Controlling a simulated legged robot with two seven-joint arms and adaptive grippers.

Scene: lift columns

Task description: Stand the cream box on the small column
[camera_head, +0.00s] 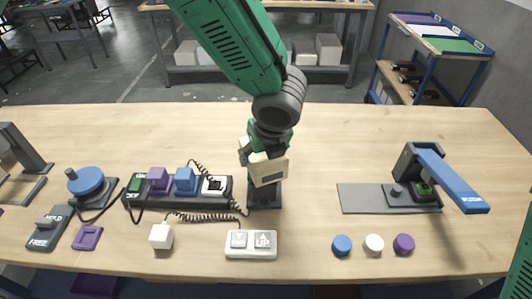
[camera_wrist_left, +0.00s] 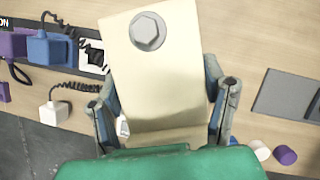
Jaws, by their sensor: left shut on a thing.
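The cream box (camera_head: 270,172) is held in my left gripper (camera_head: 265,153), near the middle of the table. In the left wrist view, the cream box (camera_wrist_left: 160,75) lies between the two fingers, with a grey hexagonal piece on its far end. A dark column with a flat base (camera_head: 265,201) stands directly below the box in the head view. The box and gripper hide its top, so I cannot tell whether box and column touch. The box looks slightly tilted in the head view. My right gripper is out of view; only a green part of my right arm shows at the right edge.
A black control strip (camera_head: 180,203) with coloured blocks lies left of the column. A white pad with UP marking (camera_head: 251,244) lies in front, with coiled cables nearby. A grey plate with a blue lever (camera_head: 452,181) is at right, and small round pieces (camera_head: 374,243) lie before it.

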